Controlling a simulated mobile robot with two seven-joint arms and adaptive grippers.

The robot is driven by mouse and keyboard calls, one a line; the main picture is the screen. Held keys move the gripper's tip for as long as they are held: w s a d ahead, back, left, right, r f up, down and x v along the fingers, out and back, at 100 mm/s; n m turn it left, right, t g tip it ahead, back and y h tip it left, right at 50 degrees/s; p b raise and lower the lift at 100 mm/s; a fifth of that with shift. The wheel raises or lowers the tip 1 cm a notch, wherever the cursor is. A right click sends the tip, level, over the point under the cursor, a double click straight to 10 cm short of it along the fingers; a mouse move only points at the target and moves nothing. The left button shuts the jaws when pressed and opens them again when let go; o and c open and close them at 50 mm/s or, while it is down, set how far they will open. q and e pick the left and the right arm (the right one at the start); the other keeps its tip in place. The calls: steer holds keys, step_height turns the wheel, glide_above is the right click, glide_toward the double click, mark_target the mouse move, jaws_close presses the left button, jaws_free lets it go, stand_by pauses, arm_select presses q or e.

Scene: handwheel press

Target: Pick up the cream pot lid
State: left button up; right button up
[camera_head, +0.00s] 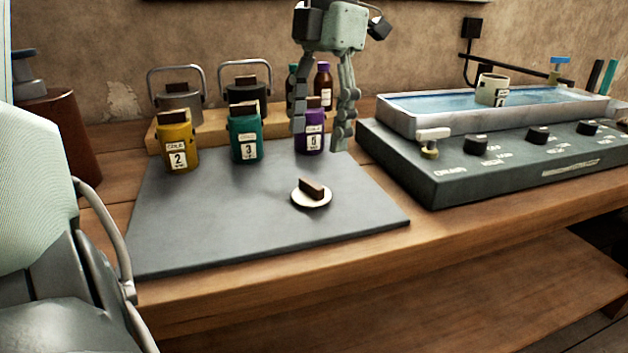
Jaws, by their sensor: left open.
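The cream pot lid (305,200) is a small pale disc with a brown block handle. It lies flat on the grey mat (230,225), near the mat's right side, handle up. My left gripper (320,146) hangs from the top, behind and above the lid, fingers pointing down and apart. It is open and does not touch the lid. Its fingers partly cover the purple jar (312,138) behind. A cream pot (491,90) without a lid stands in the water basin at the right. My right gripper is not in view.
A yellow jar (178,150) and a teal jar (244,143) stand along the mat's back edge. Two pots with wire handles and dark bottles stand behind on a wooden board. A control box (450,180) with knobs bears the basin (440,122). The mat's front is clear.

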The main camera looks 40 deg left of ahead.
mark_target(312, 183)
arm_select(q)
steer(key=f, duration=0.2)
steer(key=shift+s+f, duration=0.3)
step_height(312, 183, down, 5)
steer(key=shift+s+r, duration=0.1)
steer(key=shift+s, duration=0.05)
steer(key=c, duration=1.2)
